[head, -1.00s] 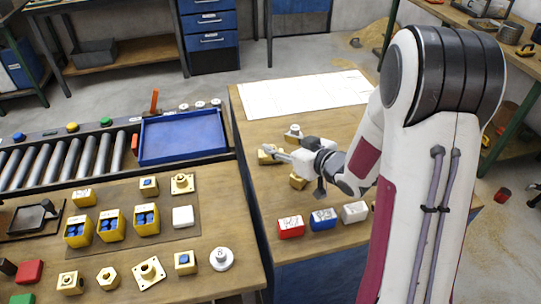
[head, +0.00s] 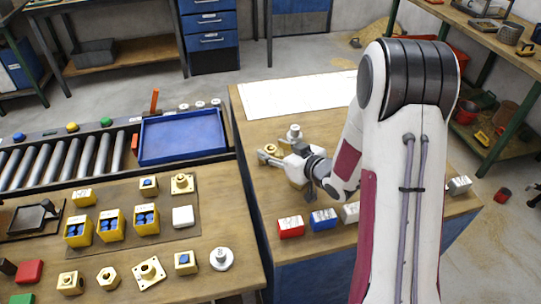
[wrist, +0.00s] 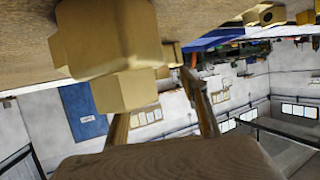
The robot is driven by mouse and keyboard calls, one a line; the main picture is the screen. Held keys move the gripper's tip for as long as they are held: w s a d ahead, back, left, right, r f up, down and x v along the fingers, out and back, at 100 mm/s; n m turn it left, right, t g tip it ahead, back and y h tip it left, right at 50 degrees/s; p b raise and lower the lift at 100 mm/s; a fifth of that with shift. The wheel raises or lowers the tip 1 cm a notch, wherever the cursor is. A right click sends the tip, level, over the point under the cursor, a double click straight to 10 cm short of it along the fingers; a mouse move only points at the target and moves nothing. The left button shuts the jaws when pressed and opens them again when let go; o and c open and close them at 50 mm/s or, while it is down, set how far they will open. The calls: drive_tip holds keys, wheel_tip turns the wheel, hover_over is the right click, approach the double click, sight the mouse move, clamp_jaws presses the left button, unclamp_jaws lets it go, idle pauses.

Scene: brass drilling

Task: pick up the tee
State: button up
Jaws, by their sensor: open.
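My gripper (head: 282,160) is open, low over the right-hand table and pointing left. Several fittings lie close around it: a brass one (head: 268,153) at its left, and a pale grey one (head: 294,133) just behind it. Another brass one is partly hidden below the gripper. In the wrist view a large brass fitting with a faceted body and a stub (wrist: 125,92) looks like the tee. It is very close and covers part of one finger. My fingers (wrist: 160,95) stand apart in that view. I cannot tell whether they touch it or which head-view piece it is.
Labelled red (head: 290,227), blue (head: 323,219) and white (head: 350,213) blocks stand along the table's front. A white sheet (head: 295,95) lies at the back. The left table holds several brass parts and a blue tray (head: 181,158) stands behind it. My arm hides the table's right part.

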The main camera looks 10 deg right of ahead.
idle(0.4)
clamp_jaws()
drive_tip(key=shift+r, duration=0.1)
drive_tip(key=shift+r, duration=0.1)
wheel_tip(320, 180, up, 10)
idle(1.0)
